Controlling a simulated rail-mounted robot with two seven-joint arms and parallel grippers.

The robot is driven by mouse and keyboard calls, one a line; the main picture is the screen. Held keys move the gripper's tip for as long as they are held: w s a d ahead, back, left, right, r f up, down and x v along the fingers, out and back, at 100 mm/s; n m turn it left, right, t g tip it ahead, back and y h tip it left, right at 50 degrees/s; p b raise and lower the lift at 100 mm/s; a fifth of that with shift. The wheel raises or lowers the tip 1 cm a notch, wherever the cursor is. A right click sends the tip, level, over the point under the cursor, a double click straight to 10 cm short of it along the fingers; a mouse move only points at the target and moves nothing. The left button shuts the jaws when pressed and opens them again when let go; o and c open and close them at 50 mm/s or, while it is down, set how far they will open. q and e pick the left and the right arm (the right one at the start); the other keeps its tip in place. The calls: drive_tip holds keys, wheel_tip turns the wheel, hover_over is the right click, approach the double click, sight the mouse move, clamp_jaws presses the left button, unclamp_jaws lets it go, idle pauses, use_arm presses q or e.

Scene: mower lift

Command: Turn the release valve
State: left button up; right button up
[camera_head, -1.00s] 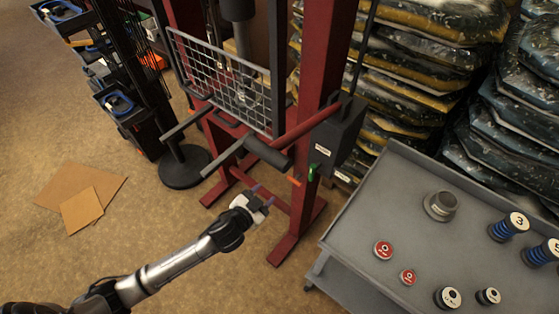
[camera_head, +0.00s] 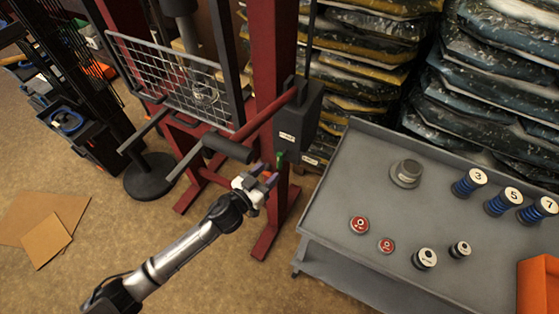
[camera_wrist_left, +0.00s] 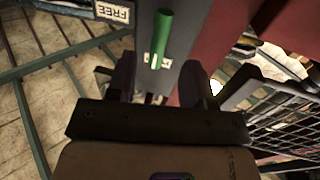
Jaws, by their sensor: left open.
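The release valve shows as a small green handle (camera_head: 280,158) low on the dark grey box (camera_head: 299,122) at the red press frame. In the left wrist view the green handle (camera_wrist_left: 161,38) stands just past my fingertips, roughly between them in the picture. My left gripper (camera_head: 263,174) is open and empty, just left of and below the handle in the head view. In the wrist view its two dark fingers (camera_wrist_left: 158,78) are apart with a gap between them. I cannot tell whether a finger touches the handle. My right gripper is not in view.
The red press frame (camera_head: 273,60) and its wire guard (camera_head: 170,75) stand close to my left gripper. A grey bar (camera_head: 229,150) juts out just above it. A grey cart (camera_head: 335,190) with weights is at the right. A label reading FREE (camera_wrist_left: 112,10) is near the handle.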

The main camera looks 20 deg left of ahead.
sight(280, 161)
use_arm(q)
drive_tip(key=shift+b+x, duration=0.35)
drive_tip(key=shift+x, duration=2.7)
drive_tip(key=shift+c, duration=0.2)
